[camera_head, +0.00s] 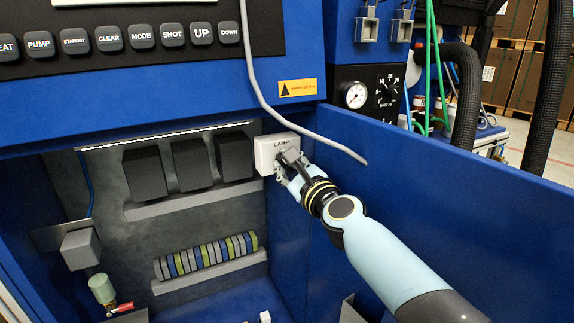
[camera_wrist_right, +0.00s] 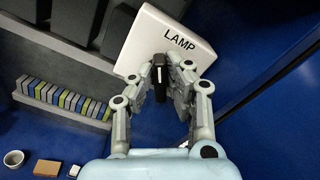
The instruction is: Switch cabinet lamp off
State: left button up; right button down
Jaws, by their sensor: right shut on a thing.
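The white box labelled LAMP (camera_head: 267,147) is mounted on the right inner wall of the blue cabinet. It also shows in the wrist view (camera_wrist_right: 150,40). Its dark rotary knob (camera_wrist_right: 160,66) has a white pointer line and sits between my fingers in the wrist view. My right gripper (camera_head: 288,163) is shut on the knob, its fingers (camera_wrist_right: 163,82) on both sides; they partly hide it in the head view. The lamp strip (camera_head: 165,132) along the cabinet top is a bright white line and looks lit. My left gripper is not in view.
Three black modules (camera_head: 192,163) and a row of coloured terminals (camera_head: 207,255) are inside the cabinet. The open blue door (camera_head: 460,190) stands right of my arm. A grey cable (camera_head: 300,128) hangs across the front above the LAMP box. A button panel (camera_head: 120,38) is above.

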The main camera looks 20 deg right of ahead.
jog(key=n, duration=0.5)
jog(key=shift+a+f+n, duration=0.15)
jog(key=shift+f+n, duration=0.05)
jog(key=shift+n, duration=0.2)
jog(key=n+b, duration=0.1)
jog(key=n, duration=0.4)
jog(key=shift+f+n, duration=0.15)
jog(key=shift+n, duration=0.15)
jog(key=c, duration=1.6)
grip_release()
jog(key=s, duration=1.2)
jog(key=shift+d, duration=0.2)
jog(key=shift+s, duration=0.1)
